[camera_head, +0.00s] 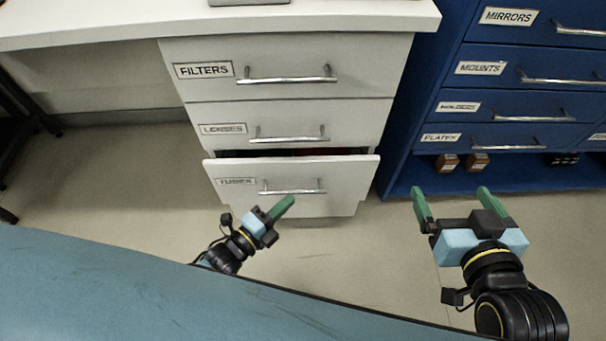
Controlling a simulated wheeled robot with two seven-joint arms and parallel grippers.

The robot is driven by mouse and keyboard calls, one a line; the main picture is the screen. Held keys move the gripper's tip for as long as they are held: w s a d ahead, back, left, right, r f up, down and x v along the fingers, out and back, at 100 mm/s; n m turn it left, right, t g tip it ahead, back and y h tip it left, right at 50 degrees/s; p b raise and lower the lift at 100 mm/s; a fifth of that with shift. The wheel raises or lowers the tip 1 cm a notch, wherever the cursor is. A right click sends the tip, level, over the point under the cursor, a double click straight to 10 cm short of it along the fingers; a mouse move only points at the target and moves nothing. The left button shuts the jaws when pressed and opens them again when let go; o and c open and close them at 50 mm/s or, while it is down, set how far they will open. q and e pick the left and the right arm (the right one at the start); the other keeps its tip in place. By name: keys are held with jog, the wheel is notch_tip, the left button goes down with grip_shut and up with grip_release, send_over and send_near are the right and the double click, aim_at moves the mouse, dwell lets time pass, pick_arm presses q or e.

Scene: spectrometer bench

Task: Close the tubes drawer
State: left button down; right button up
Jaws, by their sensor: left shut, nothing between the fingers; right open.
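The tubes drawer (341,173) is the bottom drawer of the white cabinet. It stands slightly open, with a dark gap along its top edge. Its label reads like "TUBES" and it has a metal bar handle (292,191). My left gripper (284,207) is shut and empty, with green fingertips just in front of or below the handle; I cannot tell whether they touch the drawer front. My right gripper (449,191) is open and empty, to the right of the drawer, in front of the blue cabinet.
The filters drawer (350,60) and lenses drawer (362,120) above are shut. A white worktop (120,22) overhangs the cabinet. A blue cabinet (400,165) with labelled drawers and a low shelf of small items stands at right.

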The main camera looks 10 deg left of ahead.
aim_at(314, 164)
pick_arm(q)
jog(key=shift+w+d+b, duration=0.35)
jog(key=shift+w+b, duration=0.3)
jog(key=shift+w, duration=0.95)
jog(key=shift+w+d+b, duration=0.35)
jog(key=shift+w+b, duration=0.25)
jog(key=shift+w, duration=1.05)
jog(key=shift+w+d+b, duration=0.35)
jog(key=shift+w+b, duration=0.3)
jog(key=shift+w, duration=0.95)
pick_arm(e)
notch_tip(314, 164, up, 13)
jog(key=s+a+t+y, duration=0.1)
jog(key=a+t+y, duration=0.1)
jog(key=t, duration=0.7)
jog(key=shift+t+y, duration=0.3)
jog(key=shift+y, duration=0.4)
